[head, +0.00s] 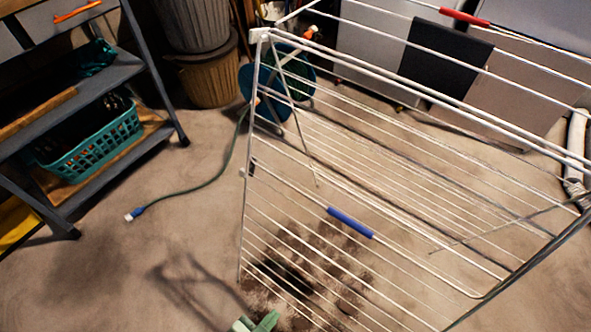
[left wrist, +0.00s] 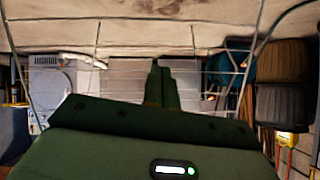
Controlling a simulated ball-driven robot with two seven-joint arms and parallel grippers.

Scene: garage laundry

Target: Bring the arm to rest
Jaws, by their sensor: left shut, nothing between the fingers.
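My left gripper (head: 258,322) shows only as a green tip at the bottom edge of the head view, in front of the drying rack's lower bars. In the left wrist view its two dark green fingers (left wrist: 162,82) are together with nothing between them. My right gripper is in neither view. The white wire drying rack (head: 335,170) fills the middle and right of the head view. I cannot tell whether the gripper touches it. A blue sleeve (head: 350,222) and a red sleeve (head: 464,16) sit on its bars.
A grey shelf unit (head: 100,85) stands at the left, with a teal basket (head: 98,143) on a low shelf. A green hose (head: 205,184) lies on the floor. Woven baskets (head: 208,80) stand at the back. The concrete floor (head: 120,260) at lower left is clear.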

